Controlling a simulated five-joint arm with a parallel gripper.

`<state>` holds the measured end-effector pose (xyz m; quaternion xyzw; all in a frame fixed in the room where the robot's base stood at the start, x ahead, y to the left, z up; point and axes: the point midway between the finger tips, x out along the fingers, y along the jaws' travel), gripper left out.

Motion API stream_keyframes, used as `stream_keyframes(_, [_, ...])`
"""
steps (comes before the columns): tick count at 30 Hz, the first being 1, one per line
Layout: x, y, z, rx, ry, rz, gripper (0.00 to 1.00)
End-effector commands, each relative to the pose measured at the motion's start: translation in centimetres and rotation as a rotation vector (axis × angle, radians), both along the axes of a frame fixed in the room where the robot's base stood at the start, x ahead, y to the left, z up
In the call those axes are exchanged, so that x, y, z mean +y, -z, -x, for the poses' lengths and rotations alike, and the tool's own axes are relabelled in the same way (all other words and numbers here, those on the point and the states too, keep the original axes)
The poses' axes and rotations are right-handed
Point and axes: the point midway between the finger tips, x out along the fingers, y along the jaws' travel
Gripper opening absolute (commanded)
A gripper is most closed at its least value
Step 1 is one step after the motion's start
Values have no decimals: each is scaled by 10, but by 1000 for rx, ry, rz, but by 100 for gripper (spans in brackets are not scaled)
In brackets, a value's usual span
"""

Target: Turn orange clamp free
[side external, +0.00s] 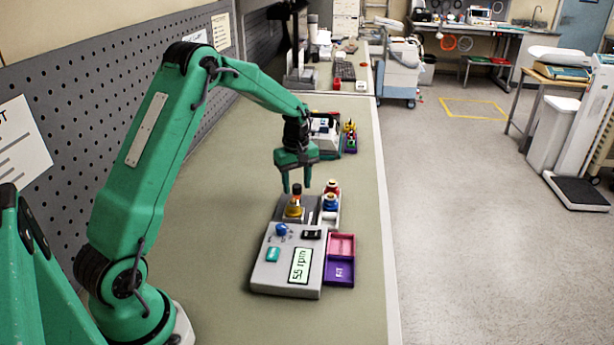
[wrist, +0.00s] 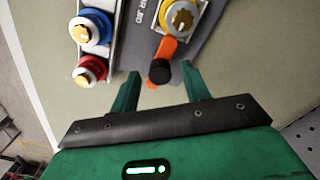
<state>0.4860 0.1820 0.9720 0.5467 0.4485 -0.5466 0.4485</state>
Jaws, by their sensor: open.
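The orange clamp (wrist: 167,48) is a lever with a black knob, beside a yellow part with a gold dial (wrist: 182,17) at the top of the wrist view. My gripper (side external: 297,189) points down over the clamp. In the wrist view my gripper (wrist: 160,76) is open, and the black knob shows between its fingertips. I see no clear contact, and the exact height gap cannot be told.
A pink and purple tray (side external: 341,245) adjoins the pump's right side. Another device (side external: 325,130) stands farther back. The bench left of the pump is clear.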

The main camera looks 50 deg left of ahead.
Motion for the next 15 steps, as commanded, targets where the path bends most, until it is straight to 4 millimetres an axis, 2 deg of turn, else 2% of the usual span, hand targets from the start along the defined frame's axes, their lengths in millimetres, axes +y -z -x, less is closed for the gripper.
stream_keyframes(10, [0, 4, 0, 0, 0, 0, 47])
stream_keyframes(11, [0, 4, 0, 0, 0, 0, 45])
stream_keyframes(15, [0, 4, 0, 0, 0, 0, 17])
